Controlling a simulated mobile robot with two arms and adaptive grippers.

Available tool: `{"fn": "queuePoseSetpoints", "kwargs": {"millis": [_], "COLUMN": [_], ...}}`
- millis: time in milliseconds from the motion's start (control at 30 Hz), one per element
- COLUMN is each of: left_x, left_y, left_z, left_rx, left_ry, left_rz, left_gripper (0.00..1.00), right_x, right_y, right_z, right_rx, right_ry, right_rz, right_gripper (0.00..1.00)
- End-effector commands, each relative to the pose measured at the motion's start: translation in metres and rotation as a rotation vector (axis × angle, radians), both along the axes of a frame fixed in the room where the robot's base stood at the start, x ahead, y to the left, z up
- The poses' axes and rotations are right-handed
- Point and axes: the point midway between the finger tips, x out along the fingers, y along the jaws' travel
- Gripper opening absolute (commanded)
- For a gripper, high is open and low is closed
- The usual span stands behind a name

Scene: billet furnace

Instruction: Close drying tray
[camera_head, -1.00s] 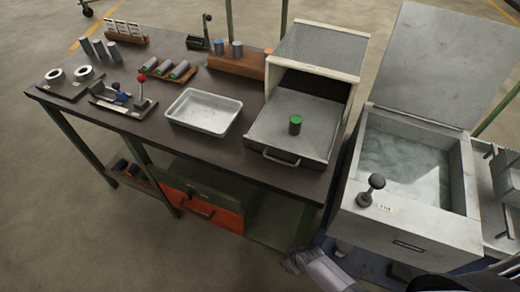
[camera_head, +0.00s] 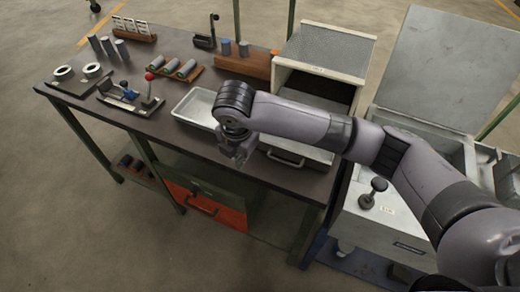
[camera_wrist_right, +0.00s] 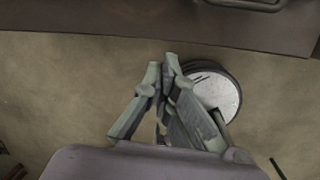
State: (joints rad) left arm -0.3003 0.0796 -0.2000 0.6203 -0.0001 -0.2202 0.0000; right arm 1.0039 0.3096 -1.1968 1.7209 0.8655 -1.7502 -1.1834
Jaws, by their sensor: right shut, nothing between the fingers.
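The drying tray (camera_head: 313,157) is pulled out of the front of the box-shaped dryer (camera_head: 325,48) at the right end of the table. My right forearm hides most of the tray and whatever stands on it. Its front handle (camera_head: 286,160) shows below the forearm, and a dark handle (camera_wrist_right: 245,3) shows at the top edge of the right wrist view. My right gripper (camera_head: 236,160) is shut and empty, to the left of the handle near the table's front edge. In the wrist view its fingertips (camera_wrist_right: 165,62) are together, apart from the handle. My left gripper is out of view.
A shallow metal pan (camera_head: 195,107) lies left of my gripper, partly hidden. Fixtures and cylinders stand further left on the table (camera_head: 150,60). An open-lidded basin with a black knob (camera_head: 378,184) stands at the right. A red-orange drawer (camera_head: 205,207) is below.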

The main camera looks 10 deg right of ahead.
Motion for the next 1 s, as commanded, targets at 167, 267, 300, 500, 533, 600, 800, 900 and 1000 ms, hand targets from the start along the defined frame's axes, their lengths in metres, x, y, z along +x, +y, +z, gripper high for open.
{"fn": "queuePoseSetpoints", "kwargs": {"millis": [167,267,300,500,533,600,800,900,1000], "left_x": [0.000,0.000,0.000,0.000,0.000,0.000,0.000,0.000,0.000], "left_y": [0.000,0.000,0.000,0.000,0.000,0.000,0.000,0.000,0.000], "left_z": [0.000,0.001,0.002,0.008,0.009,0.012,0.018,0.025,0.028], "left_rx": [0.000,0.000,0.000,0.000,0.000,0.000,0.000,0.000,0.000], "left_ry": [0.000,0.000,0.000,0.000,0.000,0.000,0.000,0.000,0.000], "left_rz": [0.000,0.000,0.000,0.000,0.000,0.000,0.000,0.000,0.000], "left_gripper": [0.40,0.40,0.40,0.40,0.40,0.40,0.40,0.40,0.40], "right_x": [0.008,0.009,0.009,0.014,0.015,0.018,0.027,0.041,0.051], "right_y": [-0.022,-0.026,-0.027,-0.031,-0.032,-0.034,-0.039,-0.048,-0.055], "right_z": [0.024,0.025,0.023,-0.005,-0.011,-0.026,-0.067,-0.067,-0.067], "right_rx": [-0.134,-0.158,-0.160,-0.160,-0.160,-0.159,-0.158,-0.157,-0.156], "right_ry": [-0.004,-0.001,0.002,0.004,0.004,0.004,0.003,-0.003,-0.003], "right_rz": [0.121,0.142,0.143,0.140,0.140,0.140,0.140,0.137,0.139], "right_gripper": [0.00,0.00,0.00,0.00,0.00,0.00,0.00,0.00,0.00]}}
